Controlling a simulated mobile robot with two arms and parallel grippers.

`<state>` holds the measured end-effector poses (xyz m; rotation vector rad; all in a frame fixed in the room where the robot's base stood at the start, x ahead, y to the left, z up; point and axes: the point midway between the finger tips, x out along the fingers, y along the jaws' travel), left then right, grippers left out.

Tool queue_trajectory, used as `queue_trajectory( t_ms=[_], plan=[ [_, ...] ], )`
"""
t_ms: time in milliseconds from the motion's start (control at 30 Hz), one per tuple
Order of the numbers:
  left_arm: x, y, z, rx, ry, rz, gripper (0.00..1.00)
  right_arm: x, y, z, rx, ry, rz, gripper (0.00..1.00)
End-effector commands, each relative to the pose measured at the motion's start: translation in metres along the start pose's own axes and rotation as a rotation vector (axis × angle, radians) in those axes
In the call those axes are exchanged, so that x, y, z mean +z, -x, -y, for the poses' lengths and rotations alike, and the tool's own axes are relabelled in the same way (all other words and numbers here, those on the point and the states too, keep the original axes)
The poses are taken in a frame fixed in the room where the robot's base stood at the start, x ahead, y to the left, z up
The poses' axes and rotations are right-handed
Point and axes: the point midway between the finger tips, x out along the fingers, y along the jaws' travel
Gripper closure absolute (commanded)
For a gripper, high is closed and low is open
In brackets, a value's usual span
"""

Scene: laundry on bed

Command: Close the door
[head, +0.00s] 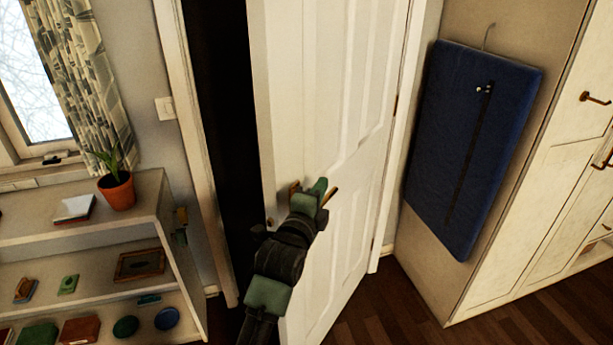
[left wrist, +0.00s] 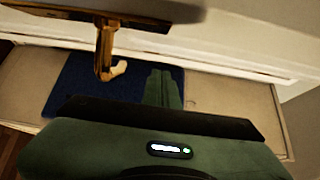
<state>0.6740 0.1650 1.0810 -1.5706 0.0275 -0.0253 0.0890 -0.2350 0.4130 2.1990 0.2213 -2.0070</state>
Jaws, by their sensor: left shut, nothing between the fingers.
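The white door (head: 345,120) stands ajar, with a dark gap (head: 222,150) between its left edge and the frame. Its hinge side is at the right. The brass door handle (head: 331,196) is partly hidden behind my left gripper (head: 321,188). In the left wrist view the handle (left wrist: 106,58) hangs at the upper left, apart from my fingers in the picture. The green fingers of my left gripper (left wrist: 162,90) are together with nothing between them. Whether the gripper touches the door is unclear. My right gripper is not in view.
A blue ironing board (head: 470,140) hangs on the side of a pale wardrobe (head: 540,210) right of the door. A shelf unit (head: 90,232) with a potted plant (head: 117,190) stands at the left. Dark wooden floor (head: 385,310) is clear at the lower right.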

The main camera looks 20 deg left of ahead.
Motion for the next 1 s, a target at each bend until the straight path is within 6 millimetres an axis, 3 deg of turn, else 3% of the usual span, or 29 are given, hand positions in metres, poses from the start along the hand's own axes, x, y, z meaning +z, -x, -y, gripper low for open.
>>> queue_trajectory(
  t_ms=[33,100,300,1000],
  plan=[
    [0.002,-0.008,0.002,0.001,0.000,0.001,1.00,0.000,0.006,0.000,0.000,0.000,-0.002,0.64],
    [0.017,-0.008,0.003,0.001,-0.003,0.003,1.00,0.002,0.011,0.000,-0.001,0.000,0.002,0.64],
    [0.035,-0.013,0.001,-0.001,-0.002,0.001,1.00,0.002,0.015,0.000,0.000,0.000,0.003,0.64],
    [0.045,-0.013,0.000,-0.001,-0.005,-0.022,1.00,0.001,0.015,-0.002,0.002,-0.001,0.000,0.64]
  ],
)
